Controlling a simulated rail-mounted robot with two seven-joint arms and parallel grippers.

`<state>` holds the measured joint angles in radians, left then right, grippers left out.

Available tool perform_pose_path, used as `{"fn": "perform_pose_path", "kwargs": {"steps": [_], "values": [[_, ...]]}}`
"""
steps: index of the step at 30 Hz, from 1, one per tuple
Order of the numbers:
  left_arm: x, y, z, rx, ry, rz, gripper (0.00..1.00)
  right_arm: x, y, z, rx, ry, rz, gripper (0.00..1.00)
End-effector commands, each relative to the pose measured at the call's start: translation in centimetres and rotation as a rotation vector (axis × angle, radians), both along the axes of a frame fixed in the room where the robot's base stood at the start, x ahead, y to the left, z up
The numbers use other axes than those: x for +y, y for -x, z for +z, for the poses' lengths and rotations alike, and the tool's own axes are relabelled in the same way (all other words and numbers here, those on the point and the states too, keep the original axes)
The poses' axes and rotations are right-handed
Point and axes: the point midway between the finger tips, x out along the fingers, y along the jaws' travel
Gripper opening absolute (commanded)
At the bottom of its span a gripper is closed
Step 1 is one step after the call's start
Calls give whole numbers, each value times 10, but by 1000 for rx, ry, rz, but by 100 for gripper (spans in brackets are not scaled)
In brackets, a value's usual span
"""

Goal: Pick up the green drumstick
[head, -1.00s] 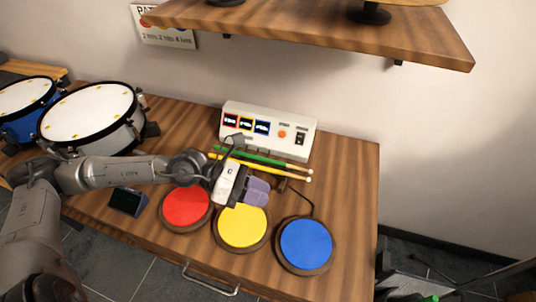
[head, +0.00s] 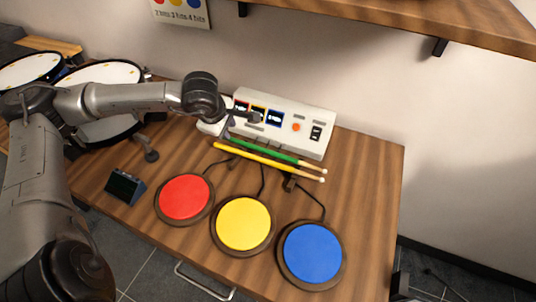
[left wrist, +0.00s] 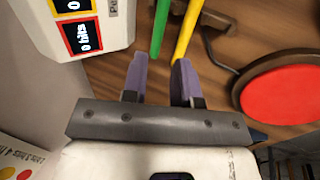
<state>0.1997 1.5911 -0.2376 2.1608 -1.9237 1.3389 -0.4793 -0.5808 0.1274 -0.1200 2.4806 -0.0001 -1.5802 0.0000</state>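The green drumstick (head: 275,153) lies on the wooden table in front of the white console, its pale tip to the right. The yellow drumstick (head: 265,159) lies close beside it on the near side. My left gripper (head: 222,126) is by the left ends of the sticks, beside the console; its fingers are mostly hidden in the head view. In the left wrist view the two purple fingers (left wrist: 160,72) are apart with nothing held. The green drumstick (left wrist: 160,32) is ahead of the gap between them, and the yellow drumstick (left wrist: 187,32) is ahead of the right finger. My right gripper is not in view.
The white console (head: 290,120) stands close behind the sticks. Red (head: 184,197), yellow (head: 244,223) and blue (head: 313,252) pads with cables lie in front. A small dark display (head: 125,186) and drums (head: 98,100) are at left; a shelf (head: 400,18) hangs above.

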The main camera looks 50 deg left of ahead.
Motion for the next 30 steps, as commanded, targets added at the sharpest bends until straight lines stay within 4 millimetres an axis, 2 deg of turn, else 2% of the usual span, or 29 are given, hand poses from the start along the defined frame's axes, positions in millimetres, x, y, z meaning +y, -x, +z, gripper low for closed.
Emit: {"fn": "perform_pose_path", "kwargs": {"steps": [3,10,18,21,30], "values": [[2,-5,-15,-2,4,1,27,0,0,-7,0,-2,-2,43],[4,-9,-24,-1,2,0,27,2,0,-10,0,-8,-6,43],[10,-19,-58,-3,6,2,27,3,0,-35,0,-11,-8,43],[12,-22,-65,-2,5,0,27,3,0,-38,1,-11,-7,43],[14,-25,-70,-1,2,0,27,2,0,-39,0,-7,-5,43]]}}
